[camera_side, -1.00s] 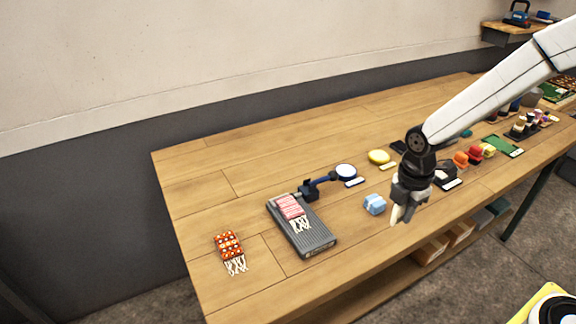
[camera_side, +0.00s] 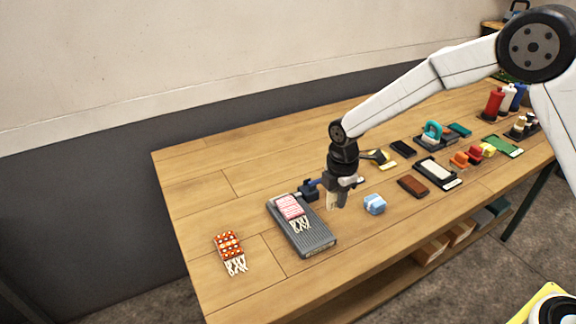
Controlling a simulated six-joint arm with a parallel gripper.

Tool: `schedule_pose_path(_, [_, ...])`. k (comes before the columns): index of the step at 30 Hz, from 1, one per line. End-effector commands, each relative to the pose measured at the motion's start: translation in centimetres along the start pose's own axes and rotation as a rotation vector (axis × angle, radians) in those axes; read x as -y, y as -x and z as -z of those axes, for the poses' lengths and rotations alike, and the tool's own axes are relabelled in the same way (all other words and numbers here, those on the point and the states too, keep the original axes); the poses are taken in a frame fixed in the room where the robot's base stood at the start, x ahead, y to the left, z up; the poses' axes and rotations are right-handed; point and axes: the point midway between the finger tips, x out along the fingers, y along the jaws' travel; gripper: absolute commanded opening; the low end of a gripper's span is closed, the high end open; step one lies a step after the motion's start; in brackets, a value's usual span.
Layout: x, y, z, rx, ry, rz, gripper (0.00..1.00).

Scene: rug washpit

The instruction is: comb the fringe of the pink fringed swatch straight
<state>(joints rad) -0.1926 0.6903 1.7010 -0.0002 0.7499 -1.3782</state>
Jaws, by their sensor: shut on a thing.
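The pink fringed swatch (camera_side: 290,207) lies on a grey ribbed board (camera_side: 318,239) near the left end of the table. Its white fringe (camera_side: 300,225) points toward the table's front edge and its strands look crooked and crossed. A dark blue clamp (camera_side: 307,190) stands at the board's back edge. My gripper (camera_side: 338,190) points down just right of the board and swatch. It is shut on a pale, comb-like piece (camera_side: 332,200), held apart from the fringe. Its teeth are too small to make out.
An orange patterned swatch (camera_side: 229,244) with tangled white fringe lies left of the board. A light blue block (camera_side: 375,204) sits close right of my gripper. A brown block (camera_side: 412,186) and a black tray (camera_side: 452,183) lie farther right.

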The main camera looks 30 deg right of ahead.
Motion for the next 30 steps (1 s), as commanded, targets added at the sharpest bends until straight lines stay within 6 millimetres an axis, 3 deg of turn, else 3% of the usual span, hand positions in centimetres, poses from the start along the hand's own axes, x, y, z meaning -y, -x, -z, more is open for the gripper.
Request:
schedule_pose_path(6, [-3.0,-1.5,3.2,0.000,0.003,0.001,0.00])
schedule_pose_path(13, [-4.9,-2.7,5.6,0.000,0.002,0.000,0.00])
schedule_pose_path(30, [-5.5,-3.5,6.5,0.000,0.000,0.000,0.00])
